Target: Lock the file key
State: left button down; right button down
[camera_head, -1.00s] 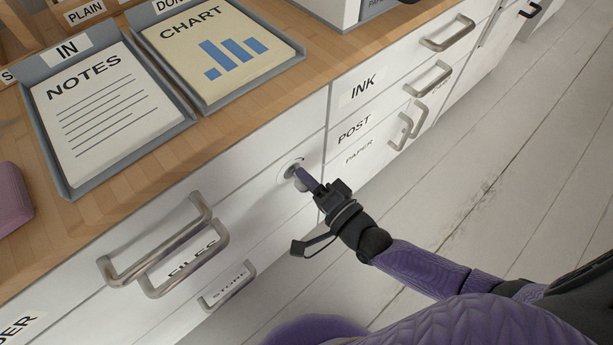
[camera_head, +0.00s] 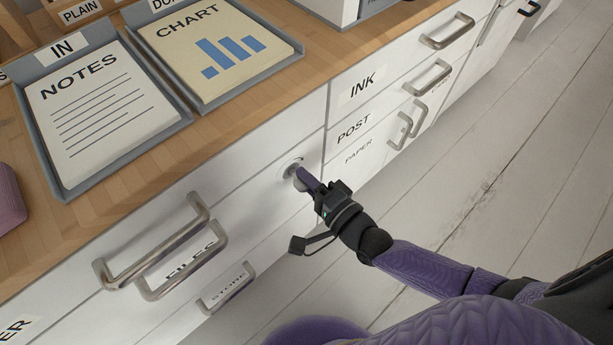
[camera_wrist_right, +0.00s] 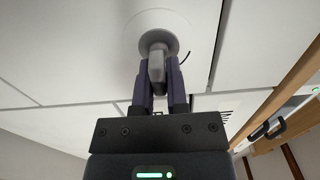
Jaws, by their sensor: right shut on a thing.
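The file key (camera_wrist_right: 157,64) is a grey key with a flat bow, set in a round grey lock (camera_wrist_right: 158,43) on the white drawer front. In the head view the lock (camera_head: 291,167) sits to the right of the FILES drawer's handle (camera_head: 188,262). My right gripper (camera_wrist_right: 159,80) is shut on the key, one purple finger on each side of the bow. In the head view my right gripper (camera_head: 307,180) reaches the lock from the lower right and hides most of the key. The FILES drawer looks closed. My left gripper is not in view.
Metal bar handles stick out from the drawers on both sides, including the STORE handle (camera_head: 227,288) below. A tray of notes (camera_head: 100,105) and a tray with a chart (camera_head: 215,50) stand on the wooden desk top (camera_head: 150,160). The floor to the right is clear.

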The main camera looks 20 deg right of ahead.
jog(key=c, duration=0.7)
grip_release()
pick_arm(q)
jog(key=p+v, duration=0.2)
jog(key=p, duration=0.1)
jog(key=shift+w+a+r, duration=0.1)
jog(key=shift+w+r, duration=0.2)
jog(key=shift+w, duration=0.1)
pick_arm(e)
jog(key=shift+o, duration=0.2)
jog(key=v, duration=1)
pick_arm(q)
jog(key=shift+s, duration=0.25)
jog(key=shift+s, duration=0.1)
